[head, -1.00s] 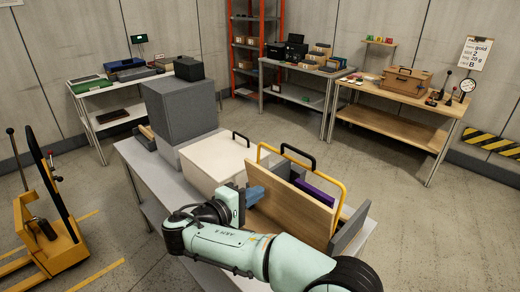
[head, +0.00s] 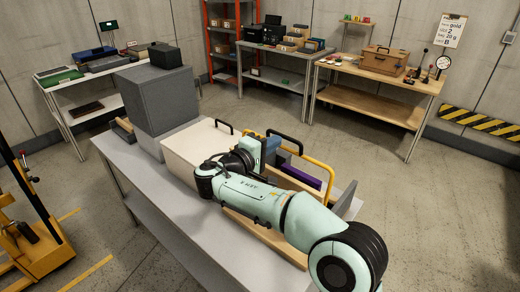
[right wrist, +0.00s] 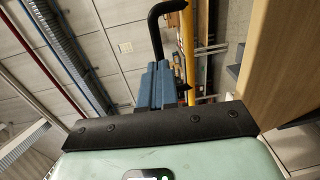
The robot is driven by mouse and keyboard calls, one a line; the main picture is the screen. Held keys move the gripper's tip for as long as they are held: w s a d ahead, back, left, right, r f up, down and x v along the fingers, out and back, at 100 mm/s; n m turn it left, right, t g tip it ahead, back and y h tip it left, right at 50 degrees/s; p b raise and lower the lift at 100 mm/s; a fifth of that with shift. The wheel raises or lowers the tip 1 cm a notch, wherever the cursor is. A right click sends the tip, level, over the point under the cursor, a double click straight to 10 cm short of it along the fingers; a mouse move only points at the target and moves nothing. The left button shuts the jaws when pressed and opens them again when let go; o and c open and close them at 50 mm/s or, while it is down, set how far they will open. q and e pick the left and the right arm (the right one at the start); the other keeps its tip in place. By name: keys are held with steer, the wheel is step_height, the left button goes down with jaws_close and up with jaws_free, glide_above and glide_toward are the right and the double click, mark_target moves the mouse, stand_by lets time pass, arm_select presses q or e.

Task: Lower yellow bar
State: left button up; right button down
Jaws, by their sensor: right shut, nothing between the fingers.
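The yellow bar (head: 318,166) is a bent tube standing up over an open wooden box (head: 262,232) on the grey bench. It also shows in the right wrist view as an upright yellow tube (right wrist: 188,45), just right of the fingers. My right gripper (head: 267,148) is at the bar's left end, its blue fingers shut and empty. In the right wrist view the fingertips (right wrist: 156,72) are close to the bar; I cannot tell whether they touch it. My own arm hides part of the box and bar. My left gripper is not in view.
A black handle (head: 286,138) rises just behind the bar, and shows near the fingertips in the right wrist view (right wrist: 155,30). A purple item (head: 300,176) is inside the box. A white box (head: 192,150) and grey blocks (head: 155,100) stand to the left.

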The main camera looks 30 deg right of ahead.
steer(key=shift+w+d+f, duration=0.1)
steer(key=shift+w+d, duration=0.15)
steer(key=shift+d, duration=0.45)
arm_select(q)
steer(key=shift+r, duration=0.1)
